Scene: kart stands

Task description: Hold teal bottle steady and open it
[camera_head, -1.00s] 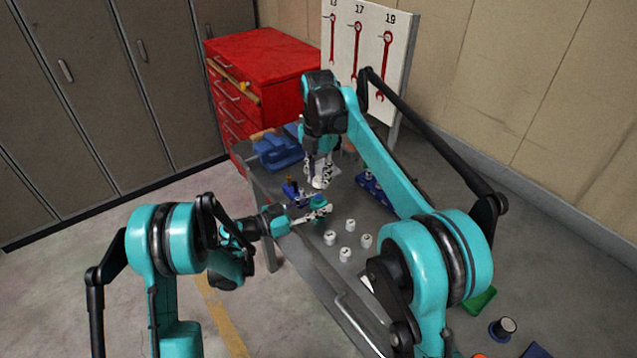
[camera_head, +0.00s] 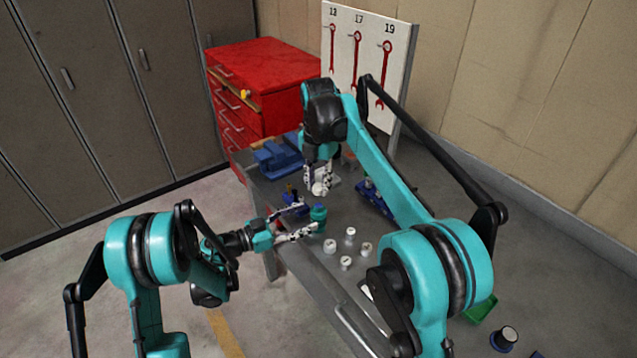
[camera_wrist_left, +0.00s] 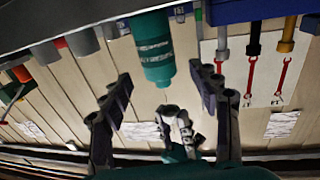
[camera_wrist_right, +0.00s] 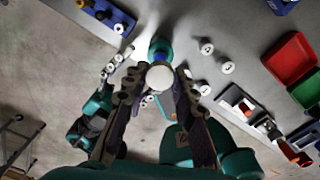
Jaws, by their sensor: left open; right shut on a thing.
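The teal bottle (camera_head: 318,214) stands upright on the grey table, with a blue neck. It also shows in the left wrist view (camera_wrist_left: 154,50), upside down in that picture, and in the right wrist view (camera_wrist_right: 160,47). My left gripper (camera_head: 300,220) is open, its fingers at the left of the bottle; in the left wrist view the bottle is ahead between the spread fingertips. My right gripper (camera_head: 318,182) is shut on a white round cap (camera_wrist_right: 159,77) and holds it above the bottle, apart from the neck.
Several white pieces (camera_head: 347,248) stand on the table right of the bottle. A blue vise (camera_head: 275,160) and a blue holder (camera_head: 370,198) are behind. A red drawer cabinet (camera_head: 262,75) and a wrench board (camera_head: 370,55) stand at the back.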

